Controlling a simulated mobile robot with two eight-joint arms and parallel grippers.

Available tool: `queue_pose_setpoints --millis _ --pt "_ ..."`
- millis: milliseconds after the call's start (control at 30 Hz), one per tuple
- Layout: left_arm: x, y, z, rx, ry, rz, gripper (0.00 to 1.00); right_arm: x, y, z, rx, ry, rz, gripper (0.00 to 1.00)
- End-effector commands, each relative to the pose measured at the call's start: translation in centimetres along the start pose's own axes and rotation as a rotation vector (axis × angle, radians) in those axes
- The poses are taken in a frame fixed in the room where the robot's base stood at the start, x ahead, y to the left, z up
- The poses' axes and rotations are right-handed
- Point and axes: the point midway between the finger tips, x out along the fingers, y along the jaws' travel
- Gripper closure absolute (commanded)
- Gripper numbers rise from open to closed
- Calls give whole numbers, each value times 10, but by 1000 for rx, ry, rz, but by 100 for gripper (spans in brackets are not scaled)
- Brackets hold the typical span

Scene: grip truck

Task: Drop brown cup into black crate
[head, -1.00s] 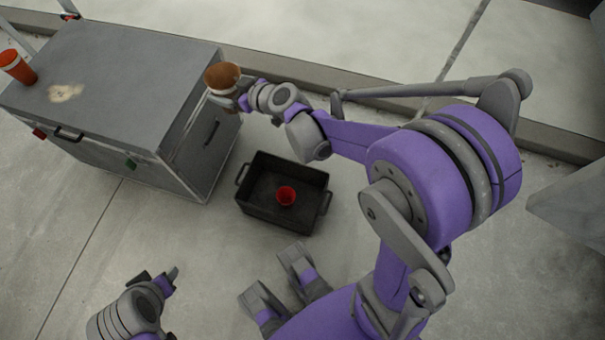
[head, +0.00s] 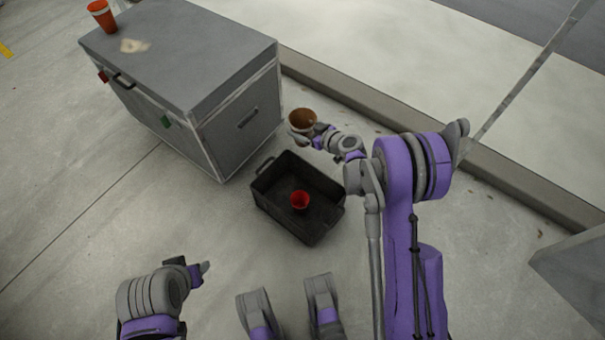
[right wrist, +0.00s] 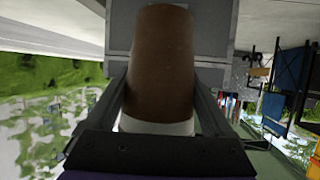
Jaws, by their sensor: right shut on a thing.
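The brown cup (head: 302,119) is held in my right gripper (head: 303,133), just beyond the far edge of the black crate in the head view. In the right wrist view the brown cup (right wrist: 160,62) fills the middle, between the two fingers (right wrist: 160,105). The black crate (head: 272,212) stands open on the ground. A red cup (head: 300,201) is inside it. My left gripper (head: 190,268) is low at the left, left of the crate and empty; its fingers look apart.
A large grey box (head: 205,60) stands behind and left of the crate. An orange-red cup (head: 101,16) stands on its top. A kerb (head: 400,127) runs along the far side. Ground left of the crate is clear.

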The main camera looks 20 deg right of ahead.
Motion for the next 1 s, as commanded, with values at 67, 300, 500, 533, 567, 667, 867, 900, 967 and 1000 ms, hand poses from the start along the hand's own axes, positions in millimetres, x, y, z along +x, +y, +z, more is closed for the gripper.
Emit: queue_pose_setpoints --millis 67,300,500,533,567,667,867,900,967,1000 --pt "13 0 4 0 -4 0 50 26 4 46 -8 0 -24 65" --pt "36 0 9 0 -11 0 50 73 -1 162 -40 8 -94 65" --pt "45 0 12 0 -13 0 50 88 -10 222 -58 16 -131 65" --pt "46 0 12 0 -13 0 50 89 -11 227 -60 17 -134 65" --pt "46 0 12 0 -13 0 50 89 -12 231 -61 18 -137 65" --pt "48 0 12 0 -13 0 50 91 -14 241 -63 19 -142 65" --pt "57 0 14 0 -15 0 50 99 -14 259 -64 19 -143 65" --pt "60 0 15 0 -15 0 50 101 -14 263 -64 19 -143 65" --pt "63 0 15 0 -15 0 50 104 -14 270 -64 20 -142 65" --pt "64 0 16 0 -14 0 50 106 -14 274 -64 19 -142 65"
